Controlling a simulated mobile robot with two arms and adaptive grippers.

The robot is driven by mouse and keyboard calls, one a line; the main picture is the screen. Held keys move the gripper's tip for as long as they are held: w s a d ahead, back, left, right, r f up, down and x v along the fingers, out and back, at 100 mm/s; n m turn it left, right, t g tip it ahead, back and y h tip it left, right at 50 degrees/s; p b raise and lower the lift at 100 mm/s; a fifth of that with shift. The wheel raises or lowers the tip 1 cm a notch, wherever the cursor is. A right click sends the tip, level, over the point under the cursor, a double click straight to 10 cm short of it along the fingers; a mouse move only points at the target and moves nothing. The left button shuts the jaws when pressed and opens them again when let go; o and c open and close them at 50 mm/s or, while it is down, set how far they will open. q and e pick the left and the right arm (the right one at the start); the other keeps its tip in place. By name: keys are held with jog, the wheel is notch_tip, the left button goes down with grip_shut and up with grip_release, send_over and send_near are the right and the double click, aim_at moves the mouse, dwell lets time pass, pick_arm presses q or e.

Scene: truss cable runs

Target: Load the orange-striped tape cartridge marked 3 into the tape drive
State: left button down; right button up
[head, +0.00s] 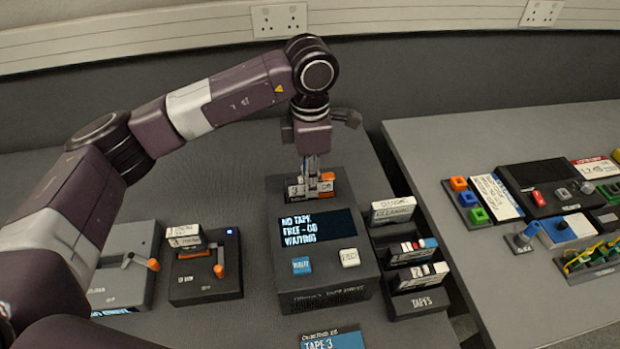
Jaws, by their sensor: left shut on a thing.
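The orange-striped tape cartridge marked 3 (297,191) is upright in my left gripper (311,176), which is shut on it from above. The cartridge is at the dark slot area at the back top of the tape drive (330,262). I cannot tell how far its lower edge is inside the slot. The drive's display (316,229) shows a few lines, the first reading "NO TAPE". A blue button (302,265) and a white button (349,257) are below it. My right gripper is not in view.
A tape rack (417,303) with several cartridges stands right of the drive. Two lever units, one grey (120,288) and one dark (205,288), are on the left. A card reading "TAPE 3" (334,340) lies in front. A second table (425,140) holds other equipment.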

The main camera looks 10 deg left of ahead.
pick_arm(q)
jog(key=shift+f+b, duration=0.45)
jog(key=shift+f, duration=0.15)
jog(key=c, duration=1.8)
grip_release()
jog(key=shift+o, duration=0.7)
jog(key=shift+o, duration=1)
